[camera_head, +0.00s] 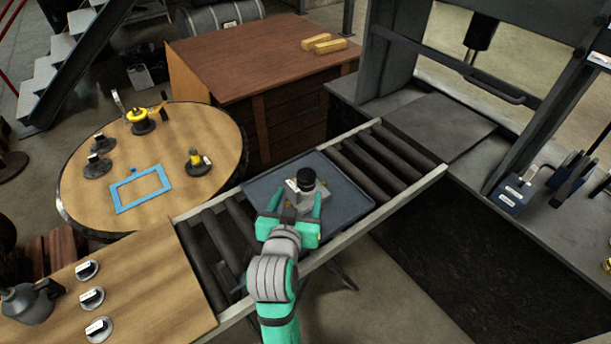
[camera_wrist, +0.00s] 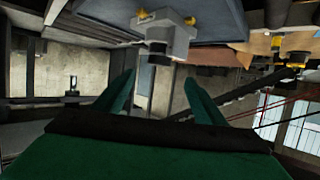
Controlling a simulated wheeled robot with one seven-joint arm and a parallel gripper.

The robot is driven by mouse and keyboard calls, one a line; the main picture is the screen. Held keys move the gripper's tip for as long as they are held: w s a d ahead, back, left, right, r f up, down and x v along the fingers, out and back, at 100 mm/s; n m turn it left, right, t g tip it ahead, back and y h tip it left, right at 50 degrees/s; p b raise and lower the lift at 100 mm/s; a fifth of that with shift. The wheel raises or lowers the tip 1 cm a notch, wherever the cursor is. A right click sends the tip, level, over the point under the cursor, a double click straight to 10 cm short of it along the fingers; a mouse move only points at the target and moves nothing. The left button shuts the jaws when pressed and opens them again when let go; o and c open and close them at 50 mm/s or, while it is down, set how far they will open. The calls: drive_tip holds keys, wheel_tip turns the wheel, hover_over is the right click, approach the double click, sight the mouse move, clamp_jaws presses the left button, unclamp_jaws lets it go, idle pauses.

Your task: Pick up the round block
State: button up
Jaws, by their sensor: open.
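A grey block with a round black top (camera_head: 306,182), the likeliest round block, stands on the blue-grey tray (camera_head: 352,208). In the wrist view the grey block (camera_wrist: 166,38) shows yellow fittings and lies beyond my fingertips, at the top of the picture. My green gripper (camera_head: 293,203) is open, with its fingers pointing toward the block from its near side. In the wrist view my gripper (camera_wrist: 160,78) has nothing between its fingers. In the head view the gripper hides the block's lower near part, so I cannot tell whether they touch.
The tray rests on a roller conveyor (camera_head: 372,160). A round wooden table (camera_head: 215,130) at left holds a blue frame (camera_head: 140,189) and several small parts. A brown desk (camera_head: 240,70) stands behind. A dark press frame (camera_head: 385,45) rises at right.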

sight(305, 178)
drive_tip(key=x, duration=0.5)
drive_tip(key=shift+d, duration=0.2)
drive_tip(key=shift+x, duration=2.75)
drive_tip(key=shift+a, duration=0.15)
clamp_jaws()
drive_tip(key=shift+r, duration=0.15)
